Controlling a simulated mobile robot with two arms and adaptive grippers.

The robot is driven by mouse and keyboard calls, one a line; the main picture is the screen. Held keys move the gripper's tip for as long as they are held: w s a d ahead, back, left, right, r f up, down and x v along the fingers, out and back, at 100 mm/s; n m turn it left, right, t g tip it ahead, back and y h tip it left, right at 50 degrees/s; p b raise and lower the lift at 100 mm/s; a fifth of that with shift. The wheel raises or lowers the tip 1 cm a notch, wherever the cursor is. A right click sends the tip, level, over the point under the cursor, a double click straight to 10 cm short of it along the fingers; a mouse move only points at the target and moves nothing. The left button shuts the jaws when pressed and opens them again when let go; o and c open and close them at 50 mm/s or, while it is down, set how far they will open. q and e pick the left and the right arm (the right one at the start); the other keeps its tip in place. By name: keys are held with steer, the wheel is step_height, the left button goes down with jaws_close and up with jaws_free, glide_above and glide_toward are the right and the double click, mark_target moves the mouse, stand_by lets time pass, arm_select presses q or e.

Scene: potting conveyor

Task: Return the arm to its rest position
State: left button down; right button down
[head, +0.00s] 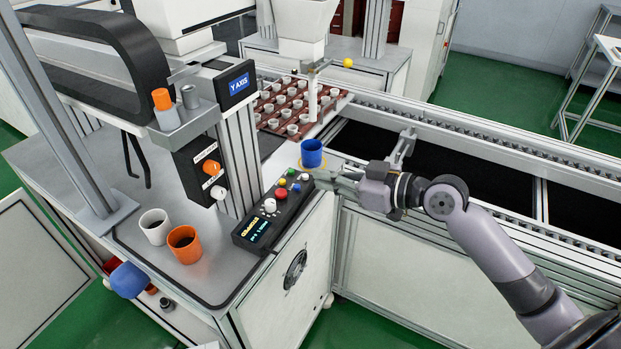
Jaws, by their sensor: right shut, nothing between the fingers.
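My right arm comes in from the lower right and reaches over the conveyor edge. My right gripper (338,178) is shut and empty, its fingertips pointing left, close to the control box and just below the blue cup. The blue cup (312,153) stands upright on the bench corner, in a thin yellow ring. The gripper does not hold the cup; whether the fingertips touch anything there is too small to tell. My left gripper is not in view.
A control box (268,214) with coloured buttons sits at the bench edge. A white cup (155,228) and an orange cup (185,246) stand on the left mat. A brown tray (270,129) holds several small pots. The dark conveyor (480,184) runs right, behind my arm.

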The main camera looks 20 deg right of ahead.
steer(key=shift+s+d+r, duration=0.15)
steer(key=shift+s, duration=0.1)
stand_by(0.3)
steer(key=d+f+m+g+h, duration=0.1)
steer(key=d+f+m+h, duration=0.35)
steer(key=f, duration=1.05)
steer(key=d+f+m+g+h, duration=0.15)
steer(key=d+f, duration=0.55)
steer(key=f, duration=0.7)
steer(key=s+f+m+h, duration=0.15)
steer(key=s+f, duration=0.35)
steer(key=f, duration=0.7)
steer(key=s+f+g+h, duration=0.2)
steer(key=s+f+g, duration=0.1)
steer(key=s+f, duration=0.6)
steer(key=s+a+f+g, duration=0.1)
steer(key=s+a+f, duration=0.2)
steer(key=s, duration=0.6)
steer(key=s+a+f+n+g, duration=0.1)
steer(key=s+a+f+g, duration=0.1)
steer(key=s+a+f, duration=0.2)
steer(key=s+a+f+n+g, duration=0.1)
steer(key=s+a+f, duration=0.3)
steer(key=s+f, duration=0.5)
steer(key=s+g, duration=0.1)
steer(key=s, duration=0.6)
steer(key=shift+s+a, duration=0.15)
steer(key=shift+a, duration=0.1)
